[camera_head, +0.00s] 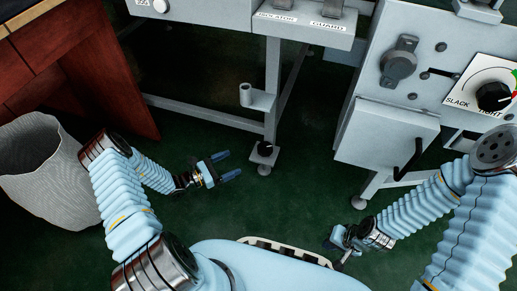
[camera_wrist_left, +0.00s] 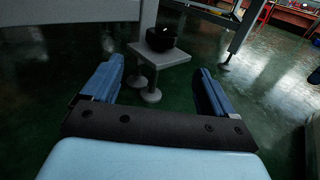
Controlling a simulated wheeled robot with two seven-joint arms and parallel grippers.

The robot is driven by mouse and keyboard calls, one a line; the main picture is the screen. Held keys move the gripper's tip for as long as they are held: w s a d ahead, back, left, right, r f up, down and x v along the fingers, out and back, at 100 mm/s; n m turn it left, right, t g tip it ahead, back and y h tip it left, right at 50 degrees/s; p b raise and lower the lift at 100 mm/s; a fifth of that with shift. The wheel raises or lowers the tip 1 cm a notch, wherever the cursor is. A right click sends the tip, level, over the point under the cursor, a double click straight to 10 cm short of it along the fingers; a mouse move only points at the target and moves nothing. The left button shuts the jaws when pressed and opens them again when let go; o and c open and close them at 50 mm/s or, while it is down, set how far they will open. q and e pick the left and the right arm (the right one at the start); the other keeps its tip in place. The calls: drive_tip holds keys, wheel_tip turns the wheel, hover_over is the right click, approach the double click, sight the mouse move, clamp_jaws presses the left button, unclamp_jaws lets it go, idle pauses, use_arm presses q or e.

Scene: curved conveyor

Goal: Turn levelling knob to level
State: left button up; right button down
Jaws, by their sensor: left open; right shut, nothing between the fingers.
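The levelling knob (camera_head: 265,149) is a small black knob on a grey foot plate low on the conveyor's leg. In the left wrist view the black knob (camera_wrist_left: 161,38) sits on top of the plate, ahead of the fingers and between their lines. My left gripper (camera_head: 231,166) is open and empty, to the left of the knob and apart from it. Its two blue fingers (camera_wrist_left: 158,88) show spread in the left wrist view. My right gripper (camera_head: 336,246) is at the lower right, away from the knob, shut and empty.
A grey conveyor frame (camera_head: 200,112) stands behind, with a foot (camera_head: 264,170) under the plate. A grey cabinet (camera_head: 385,135) with a dial marked slack and tight (camera_head: 493,96) is at the right. A woven basket (camera_head: 45,170) stands at the left. Green floor around the left gripper is clear.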

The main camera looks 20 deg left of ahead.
sight(264, 154)
use_arm(q)
drive_tip(key=b+x, duration=0.1)
drive_tip(key=x, duration=1.2)
drive_tip(key=shift+s+d, duration=0.2)
